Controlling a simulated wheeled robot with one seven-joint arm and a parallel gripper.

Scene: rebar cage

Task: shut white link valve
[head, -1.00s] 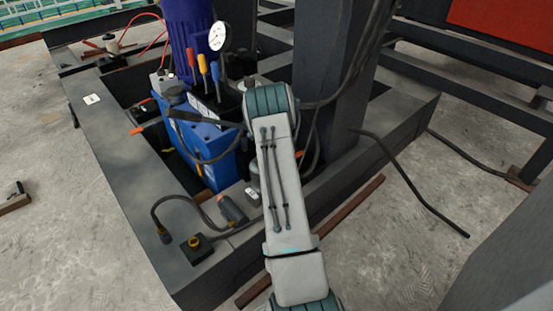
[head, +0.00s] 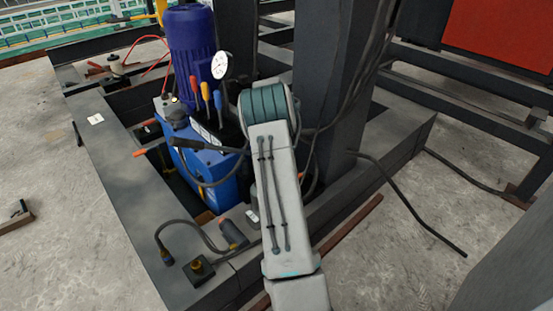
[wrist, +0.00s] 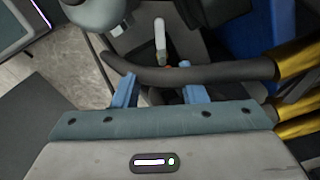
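A white lever (wrist: 160,40), which looks like the white link valve's handle, stands at the top centre of the wrist view. Its lower end is by a small orange-red spot, just behind a dark hose. My gripper (wrist: 160,89) is open, with two blue fingers spread apart and nothing visibly held between them. The hose (wrist: 200,73) crosses in front of the lever's base, at or close to the fingertips; I cannot tell if they touch. The lever is beyond the fingertips. In the head view my arm hides the gripper, and I cannot make out the lever there.
A blue pump unit (head: 210,165) with a purple motor (head: 191,45), gauge (head: 221,65) and coloured levers stands inside the dark steel frame (head: 110,165). A thick column (head: 325,80) rises right of my arm. Yellow cylinders (wrist: 298,62) are at the wrist view's right.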

